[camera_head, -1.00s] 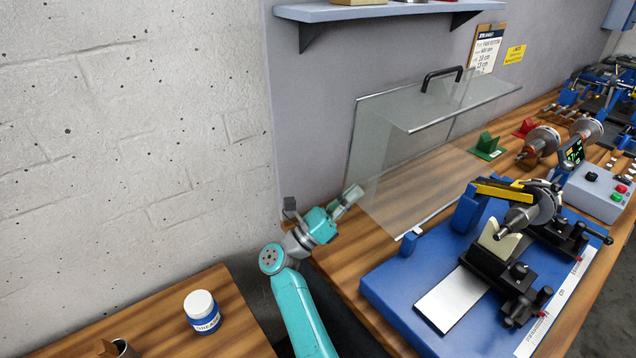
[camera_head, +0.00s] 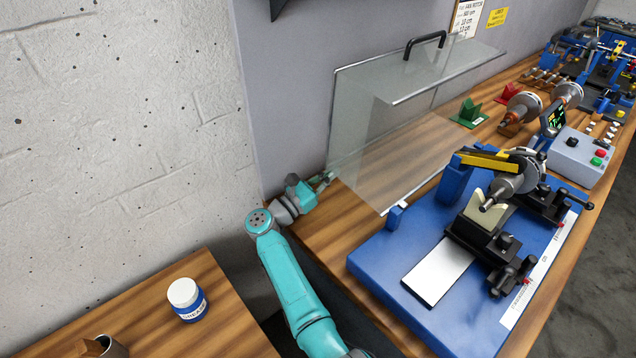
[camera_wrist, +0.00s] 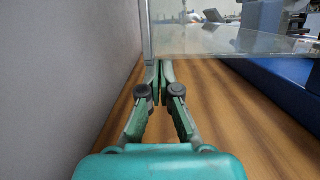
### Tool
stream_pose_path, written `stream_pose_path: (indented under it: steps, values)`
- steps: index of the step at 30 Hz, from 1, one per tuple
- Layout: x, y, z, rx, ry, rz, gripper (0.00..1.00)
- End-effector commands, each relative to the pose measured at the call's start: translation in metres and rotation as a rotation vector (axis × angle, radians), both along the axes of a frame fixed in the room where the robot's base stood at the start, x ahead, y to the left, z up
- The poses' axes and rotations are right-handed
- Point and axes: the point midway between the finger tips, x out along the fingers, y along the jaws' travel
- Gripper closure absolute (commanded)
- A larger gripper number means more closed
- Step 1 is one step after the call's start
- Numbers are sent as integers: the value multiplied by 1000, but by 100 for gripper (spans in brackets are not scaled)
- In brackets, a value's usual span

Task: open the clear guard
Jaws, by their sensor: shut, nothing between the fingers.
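The clear guard (camera_head: 409,134) is a see-through box-like cover with grey metal edges and a black handle (camera_head: 425,42) on top. In the head view it stands swung back toward the wall, clear of the rotor (camera_head: 508,185), which is uncovered on the blue machine base (camera_head: 375,262). My gripper (camera_head: 329,178) is at the guard's lower left edge. In the wrist view my gripper (camera_wrist: 158,66) has its fingertips together and empty, close by the guard's upright edge (camera_wrist: 147,30). I cannot tell whether they touch it.
The grey wall (camera_head: 285,110) is close on the left. A wooden bench (camera_head: 335,215) lies under the gripper. A grease jar (camera_head: 187,299) is on the near table.

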Motion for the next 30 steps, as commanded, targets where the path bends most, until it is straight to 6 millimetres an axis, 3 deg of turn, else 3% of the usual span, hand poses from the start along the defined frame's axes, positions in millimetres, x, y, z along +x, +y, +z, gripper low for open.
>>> stream_pose_path:
  steps: [6, 17, 24, 30]
  values:
    - [10, -14, 5, 0, 0, -1, 100]
    - [11, -15, 5, -1, -1, 0, 100]
    - [9, -16, 37, 86, -124, -1, 100]
    - [8, -17, 45, 114, -160, -1, 100]
